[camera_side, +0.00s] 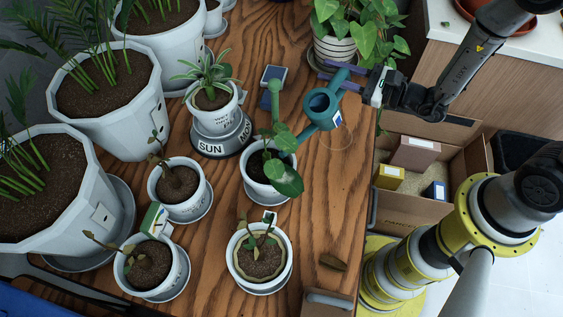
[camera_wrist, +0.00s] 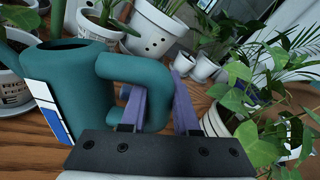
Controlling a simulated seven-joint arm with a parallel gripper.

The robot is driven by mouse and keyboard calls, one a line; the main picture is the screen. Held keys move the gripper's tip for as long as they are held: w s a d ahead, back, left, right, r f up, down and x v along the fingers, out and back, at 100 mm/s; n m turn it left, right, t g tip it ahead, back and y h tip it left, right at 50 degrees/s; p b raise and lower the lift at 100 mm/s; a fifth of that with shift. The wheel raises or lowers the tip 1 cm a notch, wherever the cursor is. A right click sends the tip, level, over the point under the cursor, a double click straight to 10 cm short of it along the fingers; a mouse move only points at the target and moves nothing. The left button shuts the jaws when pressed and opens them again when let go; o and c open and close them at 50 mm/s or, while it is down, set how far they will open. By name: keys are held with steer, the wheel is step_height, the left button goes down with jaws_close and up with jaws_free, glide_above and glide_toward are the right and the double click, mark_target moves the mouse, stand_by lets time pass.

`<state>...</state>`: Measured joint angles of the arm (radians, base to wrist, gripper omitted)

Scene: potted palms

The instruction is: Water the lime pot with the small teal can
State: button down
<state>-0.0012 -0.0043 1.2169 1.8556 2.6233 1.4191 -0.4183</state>
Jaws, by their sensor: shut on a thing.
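The small teal can (camera_side: 326,122) is held above the wooden table by my gripper (camera_side: 334,72). My gripper's purple fingers are shut on its handle; the can (camera_wrist: 75,92) and the gripper (camera_wrist: 157,100) also show in the wrist view. Its spout points to the lower left, over or beside a white pot (camera_side: 257,190) with a broad-leaved plant. I see no water, and the tilt is hard to tell. Other white pots stand at lower left (camera_side: 150,284), left (camera_side: 186,206) and bottom centre (camera_side: 262,282). No readable label tells which pot is the lime one.
A small spiky plant in a white pot (camera_side: 226,112) stands on a dark round base lettered SUN. Large palm pots (camera_side: 112,125) crowd the left. A leafy vine pot (camera_side: 337,49) stands behind my gripper. A cardboard box (camera_side: 424,203) with small packets lies right of the table.

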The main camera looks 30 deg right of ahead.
steer(key=f+m, duration=0.1)
steer(key=f, duration=0.2)
steer(key=f+m, duration=0.1)
steer(key=f, duration=0.1)
steer(key=shift+w+d+m, duration=0.1)
steer(key=shift+d+m, duration=0.2)
steer(key=shift+d, duration=0.05)
steer(key=shift+r, duration=0.15)
step_height(320, 180, up, 4)
steer(key=shift+f, duration=0.1)
stand_by(0.6)
